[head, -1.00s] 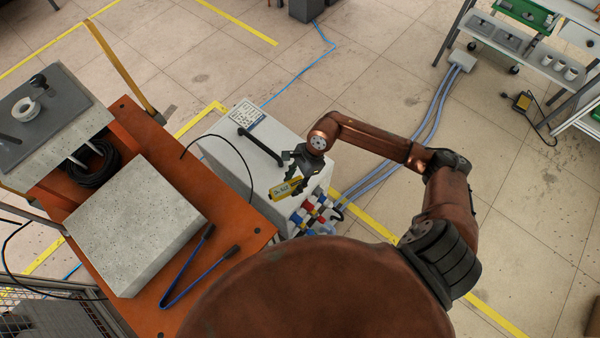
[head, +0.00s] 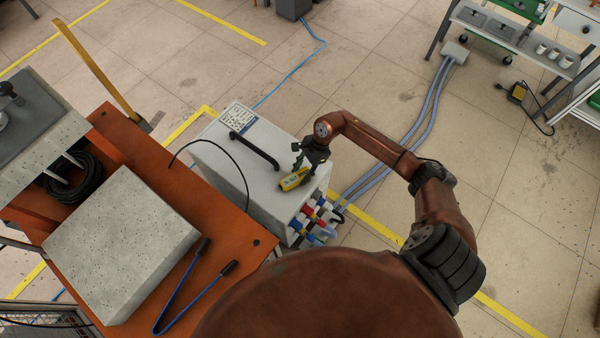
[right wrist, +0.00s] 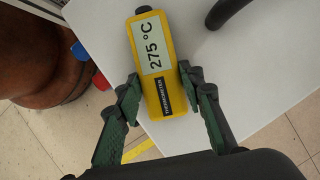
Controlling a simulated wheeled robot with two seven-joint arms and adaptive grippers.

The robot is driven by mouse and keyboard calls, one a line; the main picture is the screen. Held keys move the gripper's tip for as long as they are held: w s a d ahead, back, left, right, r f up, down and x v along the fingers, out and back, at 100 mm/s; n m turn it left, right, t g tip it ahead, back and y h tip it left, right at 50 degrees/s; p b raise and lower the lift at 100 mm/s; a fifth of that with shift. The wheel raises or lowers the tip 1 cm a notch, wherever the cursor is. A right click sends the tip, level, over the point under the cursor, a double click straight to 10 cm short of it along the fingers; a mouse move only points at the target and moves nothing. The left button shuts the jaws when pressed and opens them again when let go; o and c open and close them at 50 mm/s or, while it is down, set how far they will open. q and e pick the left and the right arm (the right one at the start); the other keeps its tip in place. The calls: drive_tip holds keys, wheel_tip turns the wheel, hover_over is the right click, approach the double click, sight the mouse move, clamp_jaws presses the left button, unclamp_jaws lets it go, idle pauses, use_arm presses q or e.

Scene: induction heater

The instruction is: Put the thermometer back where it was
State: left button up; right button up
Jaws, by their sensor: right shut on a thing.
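The yellow thermometer (head: 294,179) is in my right gripper (head: 308,160), over the right part of the white box's top. In the right wrist view the thermometer (right wrist: 178,122) lies between the two fingers of the gripper (right wrist: 160,84), which are shut on its sides. Its display reads 275 °C. I cannot tell whether the thermometer touches the white top. The white box (head: 215,160) has a black handle (head: 254,150) and a label at its far corner. My left gripper is not in view.
Coloured connectors (head: 316,215) stick out of the box's near right side. An orange table (head: 140,150) on the left holds a grey speckled block (head: 120,240), blue tongs (head: 185,285) and a coiled black cable (head: 75,175). A black cable arches over the box.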

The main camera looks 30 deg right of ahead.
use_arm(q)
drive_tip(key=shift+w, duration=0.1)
use_arm(e)
drive_tip(key=shift+f, duration=0.15)
drive_tip(key=o, duration=0.8)
drive_tip(key=shift+f, duration=0.1)
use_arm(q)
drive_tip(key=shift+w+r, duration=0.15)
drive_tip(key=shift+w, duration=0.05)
use_arm(e)
drive_tip(key=o, duration=0.5)
drive_tip(key=shift+c, duration=0.2)
use_arm(q)
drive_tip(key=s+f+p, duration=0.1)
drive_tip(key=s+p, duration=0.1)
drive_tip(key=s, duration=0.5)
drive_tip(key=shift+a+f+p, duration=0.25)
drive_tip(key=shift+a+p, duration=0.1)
drive_tip(key=shift+p, duration=0.05)
use_arm(e)
drive_tip(key=v, duration=1.2)
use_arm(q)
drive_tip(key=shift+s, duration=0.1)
